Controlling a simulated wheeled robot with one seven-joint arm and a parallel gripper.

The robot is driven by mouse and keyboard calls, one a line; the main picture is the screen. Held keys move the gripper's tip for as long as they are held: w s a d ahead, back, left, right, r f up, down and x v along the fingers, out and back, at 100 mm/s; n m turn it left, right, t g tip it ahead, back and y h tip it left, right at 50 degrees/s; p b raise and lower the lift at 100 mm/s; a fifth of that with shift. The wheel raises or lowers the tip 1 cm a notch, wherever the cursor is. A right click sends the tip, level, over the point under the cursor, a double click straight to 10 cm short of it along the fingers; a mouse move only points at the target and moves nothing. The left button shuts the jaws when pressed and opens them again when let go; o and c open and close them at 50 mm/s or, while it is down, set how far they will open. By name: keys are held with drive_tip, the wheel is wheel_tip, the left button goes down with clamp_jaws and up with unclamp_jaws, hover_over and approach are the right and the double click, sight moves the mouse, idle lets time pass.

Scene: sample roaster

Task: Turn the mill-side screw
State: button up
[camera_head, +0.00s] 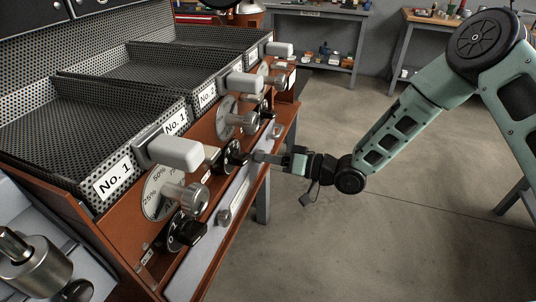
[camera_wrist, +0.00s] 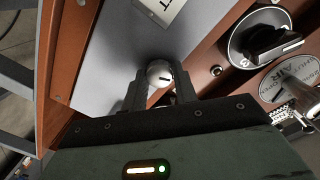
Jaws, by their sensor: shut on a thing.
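My gripper (camera_head: 260,156) reaches from the right to the grey metal panel (camera_head: 200,256) on the front of the orange-brown roaster. In the wrist view, my two fingers (camera_wrist: 157,78) are shut on a round silver screw head (camera_wrist: 161,71) with a dark slot, one finger on each side. The screw sits on the grey panel (camera_wrist: 120,45), below a white label plate (camera_wrist: 160,9). In the head view my fingers hide the gripped screw. Another silver fitting (camera_head: 223,217) shows on the panel nearer the camera.
Black knobs (camera_head: 186,232) and round dials (camera_head: 160,192) with silver handles line the roaster front above the panel. In the wrist view, a black knob (camera_wrist: 270,44) is close on the right. Mesh trays (camera_head: 85,150) stand above. The floor (camera_head: 380,230) to the right is clear.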

drive_tip(key=shift+m+p, duration=0.55)
drive_tip(key=shift+m, duration=1.55)
drive_tip(key=o, duration=1)
drive_tip(key=shift+c, duration=0.2)
drive_tip(key=shift+d, duration=0.1)
drive_tip(key=v, duration=1.7)
drive_tip(key=shift+d+b, duration=0.2)
drive_tip(key=shift+b, duration=0.15)
drive_tip(key=shift+w+r, duration=0.1)
